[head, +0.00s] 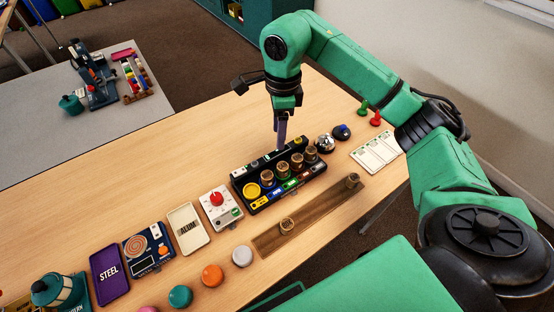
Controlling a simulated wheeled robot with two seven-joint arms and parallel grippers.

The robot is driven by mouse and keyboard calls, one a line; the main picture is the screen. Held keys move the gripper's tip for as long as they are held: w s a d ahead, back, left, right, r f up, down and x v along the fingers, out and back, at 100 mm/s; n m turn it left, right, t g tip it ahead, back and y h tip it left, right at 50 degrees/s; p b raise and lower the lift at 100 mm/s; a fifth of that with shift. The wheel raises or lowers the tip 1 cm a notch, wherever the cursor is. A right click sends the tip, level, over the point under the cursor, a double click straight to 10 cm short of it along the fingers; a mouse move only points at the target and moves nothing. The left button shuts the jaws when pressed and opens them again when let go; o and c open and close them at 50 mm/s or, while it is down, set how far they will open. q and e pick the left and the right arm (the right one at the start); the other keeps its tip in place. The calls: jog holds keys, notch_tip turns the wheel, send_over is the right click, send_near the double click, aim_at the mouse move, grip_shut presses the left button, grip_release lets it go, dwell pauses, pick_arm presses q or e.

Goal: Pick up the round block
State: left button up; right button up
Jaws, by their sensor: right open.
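My right gripper (280,143) points down above the back edge of a black sorting rack (258,203). It is open with nothing between its fingers; the fingers show nearly edge-on. Several brown round blocks (267,179) stand in a row in the rack, just in front of and below the gripper. I cannot tell which one the task names. My left gripper is not in view.
A silver bell (325,143), a blue-black round item (341,132) and a white card (376,152) lie right of the rack. A red-knob box (221,207), trays and coloured discs (212,275) fill the left. Red and green pawns (376,118) stand near the right edge.

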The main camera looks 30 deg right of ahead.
aim_at(283, 166)
jog(key=f+p, duration=0.1)
jog(key=f, duration=0.3)
jog(key=f+p, duration=0.1)
jog(key=f, duration=0.4)
jog(key=d+f+p, duration=0.1)
jog(key=f, duration=0.3)
jog(key=shift+s+f, duration=0.2)
jog(key=shift+s, duration=0.1)
jog(key=shift+f, duration=0.4)
grip_shut()
